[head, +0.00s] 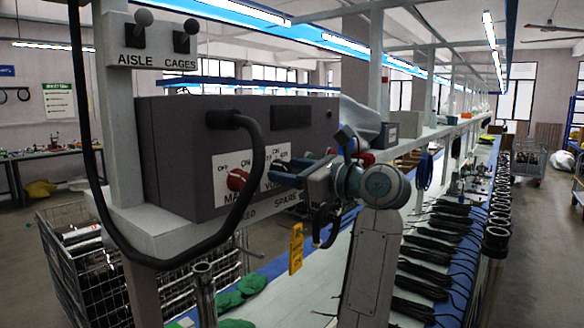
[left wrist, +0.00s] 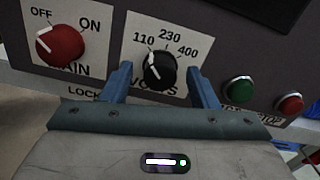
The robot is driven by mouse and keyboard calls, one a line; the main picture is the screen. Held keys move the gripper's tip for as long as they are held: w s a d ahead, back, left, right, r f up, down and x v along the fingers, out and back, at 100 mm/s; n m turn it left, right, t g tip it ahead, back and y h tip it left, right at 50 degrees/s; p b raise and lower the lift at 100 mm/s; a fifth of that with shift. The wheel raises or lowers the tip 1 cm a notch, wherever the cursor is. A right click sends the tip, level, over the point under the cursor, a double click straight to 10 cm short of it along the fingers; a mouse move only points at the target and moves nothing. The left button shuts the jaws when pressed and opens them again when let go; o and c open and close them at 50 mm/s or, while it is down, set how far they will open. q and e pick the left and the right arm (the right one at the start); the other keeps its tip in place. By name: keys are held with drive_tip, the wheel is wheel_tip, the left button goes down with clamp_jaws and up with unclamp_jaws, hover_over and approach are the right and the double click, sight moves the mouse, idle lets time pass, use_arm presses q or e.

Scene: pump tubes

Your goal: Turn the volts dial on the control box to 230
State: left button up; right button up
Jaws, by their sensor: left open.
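The control box (head: 172,150) is a dark grey case on a light shelf. The volts dial (left wrist: 160,73) is a black knob on a white plate marked 110, 230 and 400. Its white pointer leans up and left, toward 110. My left gripper (head: 287,170) is at the box front and largely hides the volts plate in the head view. In the left wrist view its two blue fingers (left wrist: 159,80) stand open on either side of the dial, with visible gaps. Whether the fingertips reach the panel is unclear. My right gripper is not in view.
A red main knob (left wrist: 61,44), pointing to OFF, sits left of the dial. Green (left wrist: 239,90) and red (left wrist: 290,104) buttons sit close to the right finger. A thick black cable (head: 258,165) loops across the box front. A yellow tag (head: 296,248) hangs below.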

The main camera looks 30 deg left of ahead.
use_arm(q)
drive_tip(key=c, duration=1)
drive_tip(key=m+b, duration=0.1)
drive_tip(key=m, duration=0.2)
drive_tip(key=shift+m, duration=0.3)
drive_tip(key=m, duration=0.5)
drive_tip(key=shift+w, duration=0.1)
